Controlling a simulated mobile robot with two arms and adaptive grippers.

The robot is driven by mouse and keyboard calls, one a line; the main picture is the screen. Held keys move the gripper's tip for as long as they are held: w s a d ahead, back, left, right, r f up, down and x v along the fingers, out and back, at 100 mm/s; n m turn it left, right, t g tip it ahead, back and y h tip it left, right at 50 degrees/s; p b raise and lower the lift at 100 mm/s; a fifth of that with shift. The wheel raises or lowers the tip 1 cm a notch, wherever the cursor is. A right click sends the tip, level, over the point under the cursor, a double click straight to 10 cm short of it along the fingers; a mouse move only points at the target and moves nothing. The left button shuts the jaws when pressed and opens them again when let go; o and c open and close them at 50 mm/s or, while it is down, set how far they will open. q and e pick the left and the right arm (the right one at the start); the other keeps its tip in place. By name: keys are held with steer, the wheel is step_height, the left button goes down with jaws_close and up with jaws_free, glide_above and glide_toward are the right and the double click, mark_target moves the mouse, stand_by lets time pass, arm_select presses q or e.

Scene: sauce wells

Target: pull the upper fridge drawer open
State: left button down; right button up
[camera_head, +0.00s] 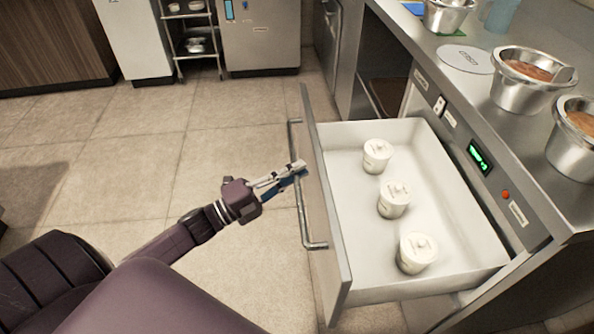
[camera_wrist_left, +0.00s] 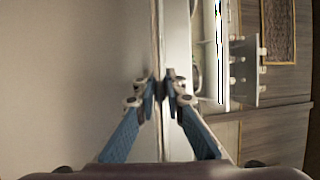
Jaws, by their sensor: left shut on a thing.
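The upper fridge drawer (camera_head: 328,205) stands well out from the steel counter in the head view, with its white inside showing. Three white lidded pots stand in it: one at the far end (camera_head: 377,156), one in the middle (camera_head: 393,200) and one near (camera_head: 417,253). A long bar handle (camera_head: 303,215) runs along the drawer's front. My left gripper (camera_head: 298,170) is at the upper part of this handle, shut on it. In the left wrist view the blue-padded fingers (camera_wrist_left: 161,88) close together at the bar. My right gripper is in neither view.
Steel wells of red sauce (camera_head: 525,78) stand in the counter top, right of the drawer. A green display (camera_head: 479,156) and a red light (camera_head: 505,195) sit on the counter's front panel. The tiled floor (camera_head: 130,150) left of the drawer is clear. A wire shelf (camera_head: 190,40) stands far behind.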

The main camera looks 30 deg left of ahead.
arm_select(q)
steer(key=c, duration=2)
jaws_free()
steer(key=shift+o, duration=0.2)
steer(key=shift+s+a, duration=0.1)
steer(key=v, duration=1.1)
steer(key=shift+s+a, duration=0.2)
steer(key=shift+s, duration=0.1)
steer(key=shift+f, duration=0.15)
